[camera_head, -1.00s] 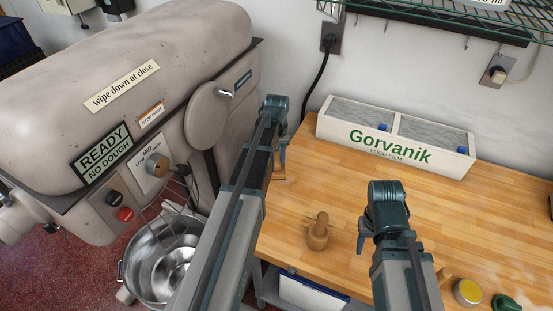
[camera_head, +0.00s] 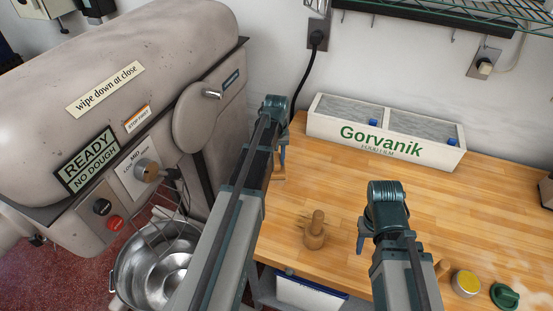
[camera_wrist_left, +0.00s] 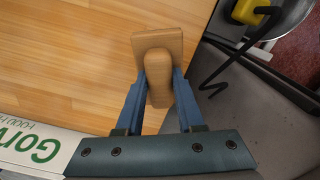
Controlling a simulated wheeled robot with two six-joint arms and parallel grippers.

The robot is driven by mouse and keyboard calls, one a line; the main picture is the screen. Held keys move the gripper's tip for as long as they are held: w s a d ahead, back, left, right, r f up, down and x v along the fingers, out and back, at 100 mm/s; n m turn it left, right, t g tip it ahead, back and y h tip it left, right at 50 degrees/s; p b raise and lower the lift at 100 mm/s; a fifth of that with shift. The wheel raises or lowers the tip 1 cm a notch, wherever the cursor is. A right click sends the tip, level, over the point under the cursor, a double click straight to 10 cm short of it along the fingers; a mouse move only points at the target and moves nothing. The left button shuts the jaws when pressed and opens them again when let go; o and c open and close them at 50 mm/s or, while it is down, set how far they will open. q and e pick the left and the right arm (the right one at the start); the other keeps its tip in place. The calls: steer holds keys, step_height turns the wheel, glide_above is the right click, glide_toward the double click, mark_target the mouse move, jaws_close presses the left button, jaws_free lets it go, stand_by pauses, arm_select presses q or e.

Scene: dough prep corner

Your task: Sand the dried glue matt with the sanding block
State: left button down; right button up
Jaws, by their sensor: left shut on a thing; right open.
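The sanding block, wooden with a rectangular plate and a rounded grip, shows in the left wrist view (camera_wrist_left: 158,48). My left gripper (camera_wrist_left: 159,88) is shut on its grip. In the head view my left gripper (camera_head: 281,160) is at the bench's left edge, and a bit of the block (camera_head: 279,177) shows below it. I cannot tell whether the block touches the bench top. My right gripper (camera_head: 361,235) is open and empty over the bench. I cannot make out the dried glue for certain in either view.
A white Gorvanik box (camera_head: 384,143) stands at the back of the wooden bench (camera_head: 420,200). A wooden tool with pegs (camera_head: 315,232), a yellow-topped tin (camera_head: 466,284) and a green object (camera_head: 505,296) stand nearer. The mixer (camera_head: 110,80) and its steel bowl (camera_head: 160,265) are left.

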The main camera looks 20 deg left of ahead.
mark_target(282, 170)
arm_select(q)
steer(key=shift+f+b, duration=1.8)
steer(key=shift+f, duration=0.3)
arm_select(e)
steer(key=shift+f, duration=2.1)
arm_select(q)
steer(key=shift+f, duration=0.3)
arm_select(e)
steer(key=shift+f, duration=0.3)
arm_select(q)
steer(key=shift+f+b, duration=0.35)
steer(key=shift+b, duration=0.3)
arm_select(e)
steer(key=shift+f, duration=0.35)
arm_select(q)
steer(key=shift+r, duration=0.15)
arm_select(e)
steer(key=shift+r, duration=0.1)
arm_select(q)
steer(key=shift+d+r+p, duration=0.2)
steer(key=shift+d+p, duration=0.15)
steer(key=shift+d, duration=0.65)
arm_select(e)
steer(key=shift+r, duration=0.2)
arm_select(q)
steer(key=shift+a+f, duration=0.2)
steer(key=shift+a, duration=0.85)
arm_select(e)
steer(key=shift+f, duration=0.15)
